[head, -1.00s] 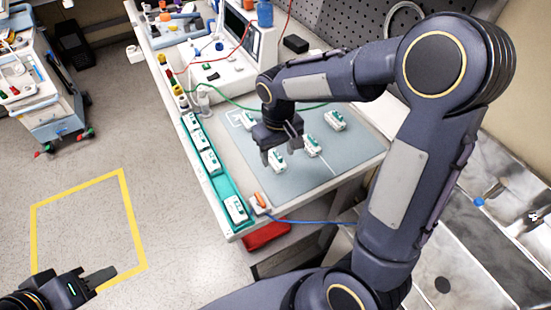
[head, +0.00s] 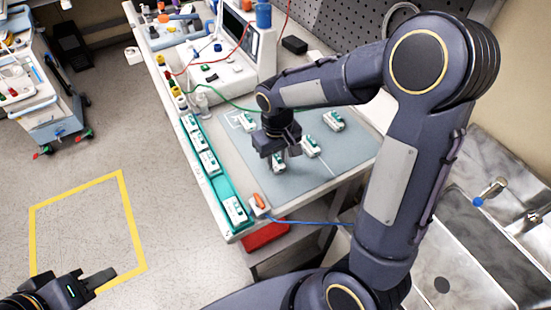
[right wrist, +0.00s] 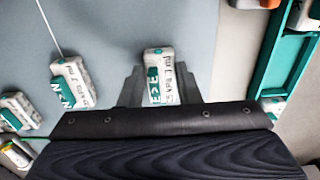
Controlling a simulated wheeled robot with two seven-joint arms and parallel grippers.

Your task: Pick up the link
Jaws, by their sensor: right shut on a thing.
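The link (head: 279,166) is a small white block with a teal marking, over the grey mat in the head view. In the right wrist view the link (right wrist: 158,76) shows its lettered top between the fingers. My right gripper (head: 277,156) points down and is shut on it; I cannot tell if it touches the mat. Two similar blocks (head: 310,146) (head: 334,121) stand to its right and another block (head: 248,121) behind it on the left. My left gripper (head: 100,280) is at the lower left over the floor, away from the bench; its finger gap is unclear.
A teal tray (head: 222,185) with several similar white blocks runs along the bench's left edge. A white block with an orange top (head: 259,203) stands at the front corner. A white machine (head: 232,62) stands behind. The mat's front (head: 290,190) is clear.

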